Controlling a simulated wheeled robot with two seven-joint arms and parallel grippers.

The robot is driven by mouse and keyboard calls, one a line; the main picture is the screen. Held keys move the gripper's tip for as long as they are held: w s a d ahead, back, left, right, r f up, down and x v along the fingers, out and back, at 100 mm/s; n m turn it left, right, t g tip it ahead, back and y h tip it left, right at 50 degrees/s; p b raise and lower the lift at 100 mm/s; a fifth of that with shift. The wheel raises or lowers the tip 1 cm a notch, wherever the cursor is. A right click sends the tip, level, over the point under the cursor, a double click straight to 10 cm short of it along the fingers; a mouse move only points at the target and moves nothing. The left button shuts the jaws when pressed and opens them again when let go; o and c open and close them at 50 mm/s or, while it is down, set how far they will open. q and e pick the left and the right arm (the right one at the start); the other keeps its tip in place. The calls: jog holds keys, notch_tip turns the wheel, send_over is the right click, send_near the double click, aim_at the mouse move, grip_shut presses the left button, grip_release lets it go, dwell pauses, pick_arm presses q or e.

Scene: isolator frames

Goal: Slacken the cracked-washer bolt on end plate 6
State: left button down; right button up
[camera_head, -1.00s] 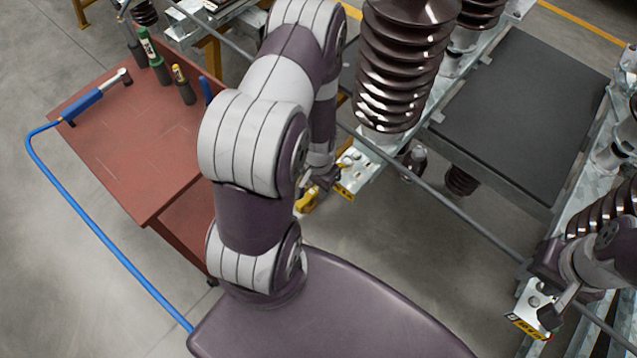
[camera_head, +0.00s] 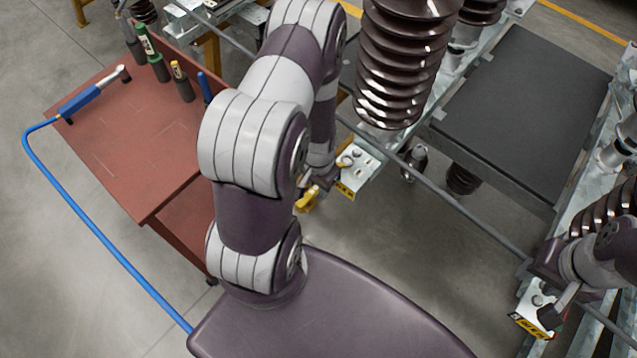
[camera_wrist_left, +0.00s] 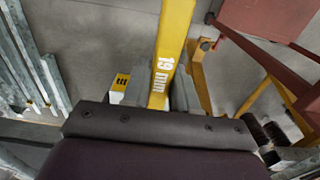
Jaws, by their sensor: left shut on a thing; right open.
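My left gripper (camera_head: 316,188) is shut on a yellow wrench (camera_head: 306,200), just left of an end plate (camera_head: 362,165) with a yellow label. In the left wrist view the wrench (camera_wrist_left: 173,50) reads "19 mm" and stands between the two fingers (camera_wrist_left: 160,92). No contact between wrench and a bolt can be made out. A second labelled end plate (camera_head: 530,306) is at the lower right. My right gripper (camera_head: 562,300) is open beside it, its jaws partly obscured. The plate numbers and any cracked washer are too small to tell.
Large ribbed insulators (camera_head: 402,65) rise behind the left end plate. A grey rail (camera_head: 450,205) crosses between the plates.

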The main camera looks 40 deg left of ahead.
pick_arm(q)
jog(key=shift+f+b, duration=0.3)
jog(key=shift+f, duration=0.15)
jog(key=shift+d, duration=0.1)
jog(key=w+d+n+p, duration=0.5)
jog(key=d+n, duration=0.5)
jog(key=n, duration=0.2)
jog(key=shift+d+p, duration=0.15)
jog(key=shift+p, duration=0.7)
notch_tip(320, 180, up, 7)
jog(key=p, duration=0.6)
jog(key=shift+p, duration=0.35)
